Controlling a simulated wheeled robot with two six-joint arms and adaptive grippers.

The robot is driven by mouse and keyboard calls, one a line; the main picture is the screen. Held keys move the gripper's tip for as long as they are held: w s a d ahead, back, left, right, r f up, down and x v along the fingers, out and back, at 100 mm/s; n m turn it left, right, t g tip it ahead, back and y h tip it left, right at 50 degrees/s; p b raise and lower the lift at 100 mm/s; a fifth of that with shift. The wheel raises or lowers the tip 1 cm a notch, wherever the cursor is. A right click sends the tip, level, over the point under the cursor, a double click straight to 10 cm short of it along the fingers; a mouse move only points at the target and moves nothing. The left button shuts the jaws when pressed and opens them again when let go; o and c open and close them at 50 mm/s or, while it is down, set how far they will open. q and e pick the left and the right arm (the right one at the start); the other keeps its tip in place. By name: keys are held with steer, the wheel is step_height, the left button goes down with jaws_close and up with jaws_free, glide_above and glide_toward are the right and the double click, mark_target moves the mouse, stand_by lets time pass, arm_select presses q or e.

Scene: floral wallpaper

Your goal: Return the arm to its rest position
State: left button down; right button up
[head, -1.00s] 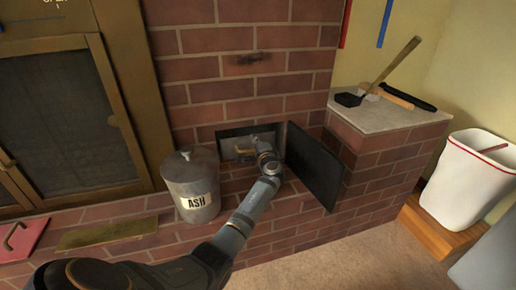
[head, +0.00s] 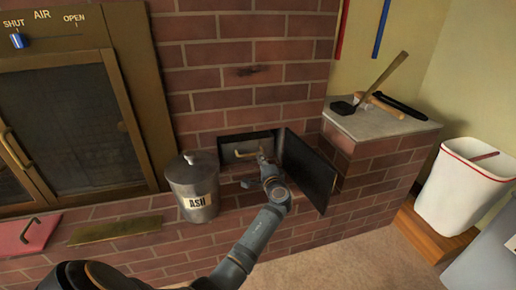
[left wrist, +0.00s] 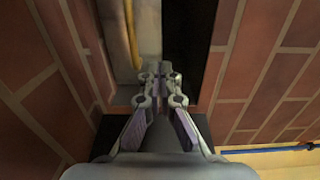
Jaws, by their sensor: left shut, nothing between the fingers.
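My left arm reaches up from the bottom of the head view toward a small opening in the brick wall. My left gripper (head: 262,158) is shut and empty in front of this opening, close to a brass handle (head: 245,154) inside it. In the left wrist view its closed fingers (left wrist: 160,75) point at the opening, with the brass bar (left wrist: 131,35) just left of the tips. I cannot tell whether they touch. The black door (head: 308,172) of the opening stands open to the right. My right gripper is not in view.
A grey ash can (head: 193,188) stands left of the opening. A brick ledge (head: 385,125) at the right holds a shovel (head: 372,83) and other tools. A white bin (head: 463,190) stands farther right. Glass fireplace doors (head: 70,130) are at the left.

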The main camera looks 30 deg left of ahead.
arm_select(q)
steer(key=v, duration=0.3)
steer(key=shift+s+d+p, duration=0.15)
steer(key=shift+d+p, duration=0.05)
steer(key=shift+p, duration=0.1)
